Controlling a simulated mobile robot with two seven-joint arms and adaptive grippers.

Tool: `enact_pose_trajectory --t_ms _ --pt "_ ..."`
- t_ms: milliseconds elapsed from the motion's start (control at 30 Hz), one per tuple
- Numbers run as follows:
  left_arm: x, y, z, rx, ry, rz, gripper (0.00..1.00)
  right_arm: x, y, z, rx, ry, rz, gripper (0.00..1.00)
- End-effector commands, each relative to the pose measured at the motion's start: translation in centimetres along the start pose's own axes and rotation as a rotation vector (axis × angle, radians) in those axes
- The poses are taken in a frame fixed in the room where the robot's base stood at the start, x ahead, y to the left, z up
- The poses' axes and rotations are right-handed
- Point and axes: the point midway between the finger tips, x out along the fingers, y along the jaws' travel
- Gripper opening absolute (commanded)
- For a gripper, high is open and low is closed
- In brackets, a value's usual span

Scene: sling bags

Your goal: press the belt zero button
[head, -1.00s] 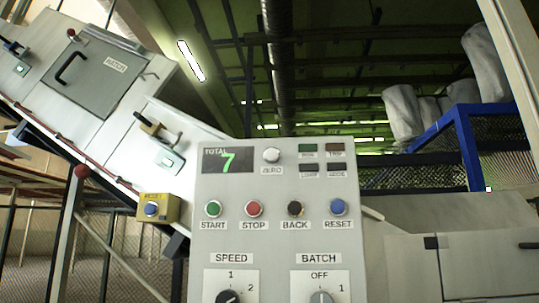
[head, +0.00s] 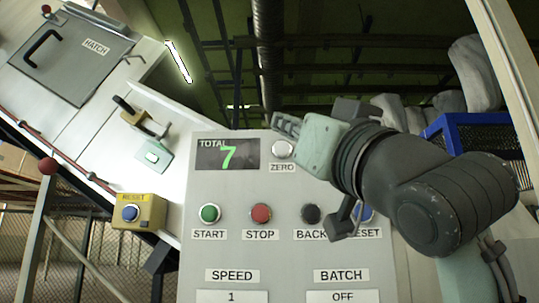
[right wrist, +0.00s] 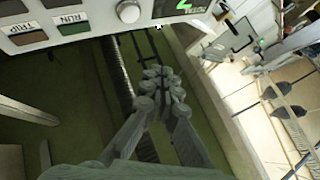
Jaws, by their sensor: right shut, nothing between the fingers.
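The control panel (head: 230,255) fills the lower middle of the head view. Its round white ZERO button (head: 282,149) sits right of the TOTAL display (head: 228,154), which reads a green 7. My right gripper (head: 285,123) is shut and empty. In the head view its fingers show just above the button, and the button is uncovered. In the right wrist view the shut fingers (right wrist: 163,85) point toward the panel, with the button (right wrist: 128,11) beyond them at the top edge. A gap shows between them there. My left gripper is not in view.
Green START (head: 210,213), red STOP (head: 261,213) and black BACK (head: 311,214) buttons line the panel below; my right arm partly hides RESET. A yellow box with a blue button (head: 131,213) stands left. RUN (right wrist: 72,22) and TRIP lamps show in the wrist view.

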Motion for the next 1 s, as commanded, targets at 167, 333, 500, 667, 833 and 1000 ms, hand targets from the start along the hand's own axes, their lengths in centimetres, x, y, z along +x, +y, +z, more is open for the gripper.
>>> enact_pose_trajectory --t_ms 167,333,500,667,833,1000 --pt "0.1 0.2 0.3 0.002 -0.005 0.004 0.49 -0.1 -0.7 -1.0 -0.003 0.017 -0.012 0.0" --pt "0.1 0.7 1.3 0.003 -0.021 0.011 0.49 -0.1 -0.6 -0.9 -0.003 0.016 -0.011 0.0" --pt "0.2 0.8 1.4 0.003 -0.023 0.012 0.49 0.2 -0.4 -0.7 -0.003 0.015 -0.01 0.0" --pt "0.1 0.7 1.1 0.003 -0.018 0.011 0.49 1.3 0.5 0.2 -0.003 0.012 -0.009 0.0" --pt "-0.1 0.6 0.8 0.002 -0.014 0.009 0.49 3.1 1.7 1.4 -0.003 0.011 -0.009 0.0" --pt "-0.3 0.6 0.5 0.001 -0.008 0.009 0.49 4.7 2.9 2.4 -0.003 0.012 -0.009 0.0"
